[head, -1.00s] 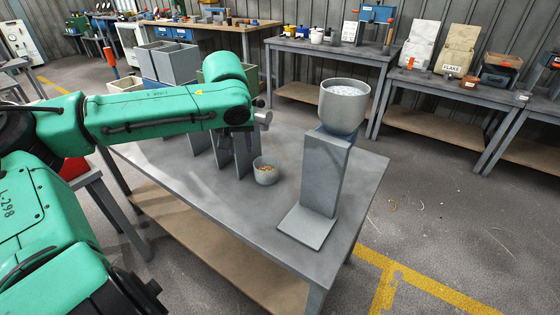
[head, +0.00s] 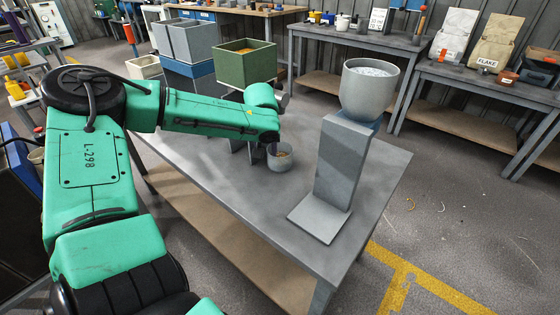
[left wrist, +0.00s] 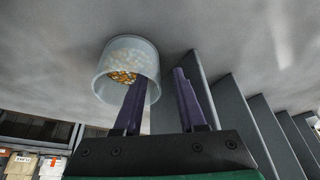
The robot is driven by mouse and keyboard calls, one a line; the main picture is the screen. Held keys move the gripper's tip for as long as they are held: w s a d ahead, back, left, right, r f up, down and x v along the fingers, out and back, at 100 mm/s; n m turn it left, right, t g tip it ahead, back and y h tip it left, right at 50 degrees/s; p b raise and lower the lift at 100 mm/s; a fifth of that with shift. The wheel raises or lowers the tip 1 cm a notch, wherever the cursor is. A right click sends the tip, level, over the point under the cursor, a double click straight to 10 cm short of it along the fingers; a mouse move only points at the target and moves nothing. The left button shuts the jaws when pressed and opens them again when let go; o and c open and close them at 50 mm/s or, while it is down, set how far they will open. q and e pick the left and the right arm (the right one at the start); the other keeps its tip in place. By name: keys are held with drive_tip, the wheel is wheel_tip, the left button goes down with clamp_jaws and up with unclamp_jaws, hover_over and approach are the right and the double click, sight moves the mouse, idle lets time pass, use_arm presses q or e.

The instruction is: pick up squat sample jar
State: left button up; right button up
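The squat sample jar (head: 280,160) is a small translucent cup with orange-brown grains inside, standing upright on the grey table (head: 233,205). In the left wrist view the jar (left wrist: 112,58) is left of the middle. My left gripper (left wrist: 158,78) is open, with nothing between its two dark fingers. Its left finger overlaps the jar's lower right side in that view; I cannot tell whether it touches. In the head view the green left arm hides most of the gripper, just left of the jar. My right gripper is not in view.
Upright grey plates (left wrist: 235,112) stand in a row close to the right finger. A grey stand (head: 340,165) holding a large bowl (head: 368,95) is right of the jar. A green bin (head: 245,65) is behind the arm.

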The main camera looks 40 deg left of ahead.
use_arm(q)
clamp_jaws()
drive_tip(key=shift+s, duration=0.1)
idle(1.3)
